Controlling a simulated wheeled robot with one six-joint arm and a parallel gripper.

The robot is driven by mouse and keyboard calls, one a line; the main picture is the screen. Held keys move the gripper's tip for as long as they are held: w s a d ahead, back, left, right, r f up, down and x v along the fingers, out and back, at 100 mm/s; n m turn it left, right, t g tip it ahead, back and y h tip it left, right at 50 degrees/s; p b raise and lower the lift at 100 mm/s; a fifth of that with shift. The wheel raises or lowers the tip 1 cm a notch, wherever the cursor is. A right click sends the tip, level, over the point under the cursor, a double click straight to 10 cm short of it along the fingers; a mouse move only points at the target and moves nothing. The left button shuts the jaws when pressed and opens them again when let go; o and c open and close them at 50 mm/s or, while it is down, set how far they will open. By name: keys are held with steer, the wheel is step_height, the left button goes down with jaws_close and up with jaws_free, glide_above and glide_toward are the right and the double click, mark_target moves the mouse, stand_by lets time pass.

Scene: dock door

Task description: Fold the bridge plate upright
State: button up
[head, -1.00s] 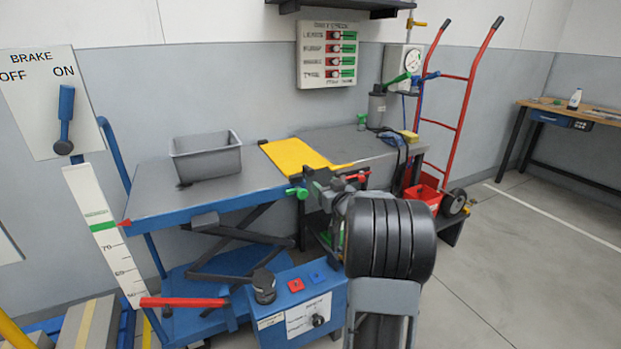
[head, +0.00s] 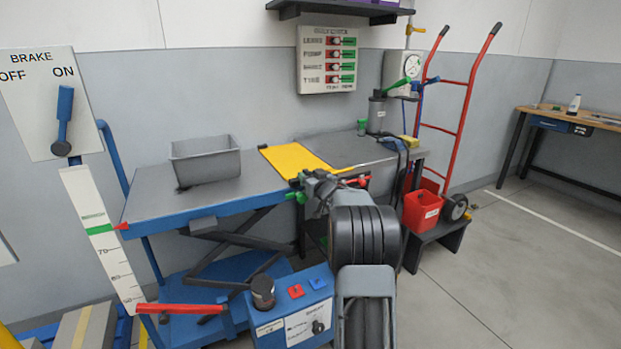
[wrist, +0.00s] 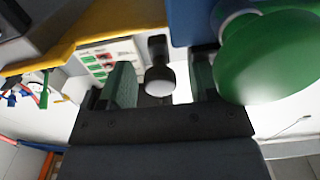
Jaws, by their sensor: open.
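The yellow bridge plate (head: 290,156) lies flat across the gap between the blue lift table (head: 215,199) and the grey bench top (head: 350,149). Its near corner is hidden behind my arm in the head view. In the wrist view the plate's yellow edge (wrist: 105,42) runs along the top left. My gripper (wrist: 162,80) is open at the plate's near edge. A dark peg with a round end (wrist: 159,78) stands between its two fingers, with gaps on both sides. A large green knob (wrist: 268,58) is close by the right finger.
A grey bin (head: 206,162) stands on the lift table. A green knob (head: 293,197) and a red one (head: 360,181) sit either side of my wrist. Open floor lies right.

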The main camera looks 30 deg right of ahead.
jaws_close()
stand_by(0.4)
steer(key=shift+r, duration=0.1)
